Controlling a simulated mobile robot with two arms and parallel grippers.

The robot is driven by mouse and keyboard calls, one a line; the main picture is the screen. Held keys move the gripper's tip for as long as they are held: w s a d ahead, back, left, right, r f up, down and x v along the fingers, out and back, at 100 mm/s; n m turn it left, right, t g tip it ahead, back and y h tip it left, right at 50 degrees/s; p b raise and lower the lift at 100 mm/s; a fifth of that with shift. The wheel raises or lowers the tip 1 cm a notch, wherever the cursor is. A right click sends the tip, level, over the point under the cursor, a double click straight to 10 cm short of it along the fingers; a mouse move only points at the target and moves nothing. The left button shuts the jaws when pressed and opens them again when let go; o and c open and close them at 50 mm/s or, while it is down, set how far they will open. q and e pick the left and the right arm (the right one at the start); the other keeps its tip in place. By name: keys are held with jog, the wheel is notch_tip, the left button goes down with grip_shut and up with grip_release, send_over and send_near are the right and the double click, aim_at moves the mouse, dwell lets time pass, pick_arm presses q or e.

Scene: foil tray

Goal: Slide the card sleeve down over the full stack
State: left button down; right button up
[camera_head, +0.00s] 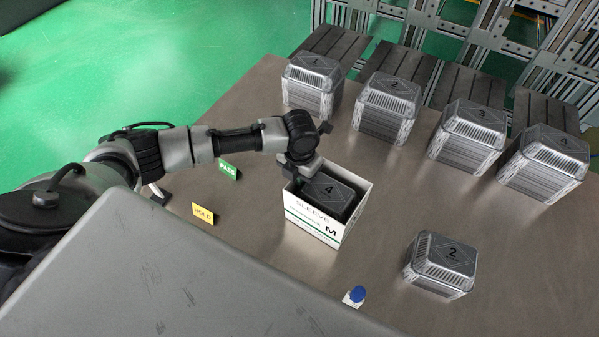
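The white card sleeve (312,223), printed SLEEVE and M, stands upright on the brown table, left of centre. A dark grey foil tray marked 4 (328,191) shows inside it, with its top near the sleeve's rim. The sleeve surrounds the tray; anything beneath is hidden. My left gripper (303,172) points down at the sleeve's back left corner, at rim height. Its fingertips are partly hidden, and I cannot tell whether they grip the wall. My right gripper is not in view.
Stacks marked 1 (313,84), 2 (387,105), 3 (468,137) and 4 (545,162) stand along the back. Another stack marked 2 (440,264) stands front right. A green PASS sign (228,170), yellow HOLD sign (203,213) and blue-topped item (356,295) are nearby.

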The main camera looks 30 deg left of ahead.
pick_arm(q)
jog(key=shift+f, duration=0.25)
dwell(0.5)
jog(key=c, duration=1.8)
grip_release()
jog(key=o, duration=0.5)
notch_tip(320, 180, up, 11)
jog(key=shift+f+p, duration=0.1)
jog(key=shift+p, duration=0.6)
